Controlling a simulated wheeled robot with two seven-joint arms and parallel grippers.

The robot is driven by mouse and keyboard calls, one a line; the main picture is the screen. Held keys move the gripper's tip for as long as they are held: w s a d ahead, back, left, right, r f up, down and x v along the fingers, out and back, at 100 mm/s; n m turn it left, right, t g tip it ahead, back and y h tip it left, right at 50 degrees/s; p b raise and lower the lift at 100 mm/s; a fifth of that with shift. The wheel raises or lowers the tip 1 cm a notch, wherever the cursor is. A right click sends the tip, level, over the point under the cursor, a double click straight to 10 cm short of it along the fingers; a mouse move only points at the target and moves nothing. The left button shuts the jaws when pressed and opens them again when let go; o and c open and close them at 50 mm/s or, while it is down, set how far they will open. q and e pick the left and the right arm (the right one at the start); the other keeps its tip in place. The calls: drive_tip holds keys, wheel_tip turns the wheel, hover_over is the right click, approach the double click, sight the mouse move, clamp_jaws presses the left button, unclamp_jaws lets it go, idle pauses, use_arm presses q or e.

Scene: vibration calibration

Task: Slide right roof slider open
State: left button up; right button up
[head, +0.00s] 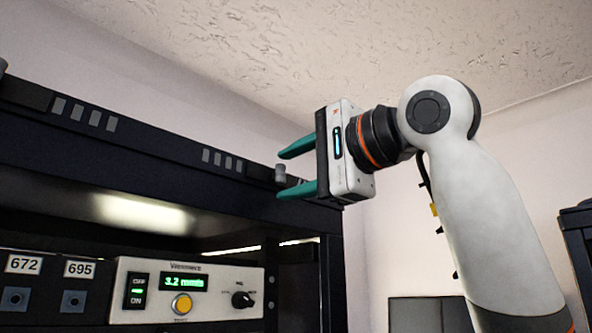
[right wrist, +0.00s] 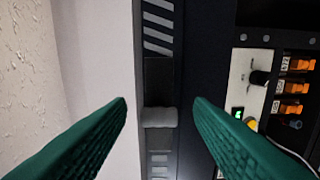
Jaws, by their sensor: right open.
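The right roof slider is a small grey knob (head: 280,173) on the top front edge of the dark cabinet, near its right end. My right gripper (head: 297,169) is open, with one teal finger above the knob and one below it in the head view. In the right wrist view the knob (right wrist: 159,117) lies between the two open fingers (right wrist: 160,108), apart from both. The dark slider track (right wrist: 160,80) runs past the knob, with light slanted bars at its far end. My left gripper is not in view.
The dark cabinet (head: 150,160) holds a vibration unit (head: 190,290) with a green display, yellow button and black knob. Free air lies above the cabinet, below the ceiling.

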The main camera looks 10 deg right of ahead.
drive_tip(key=shift+s+d, duration=0.1)
drive_tip(key=shift+s, duration=0.2)
drive_tip(key=b+v, duration=0.6)
drive_tip(key=v, duration=0.5)
drive_tip(key=shift+d, duration=0.25)
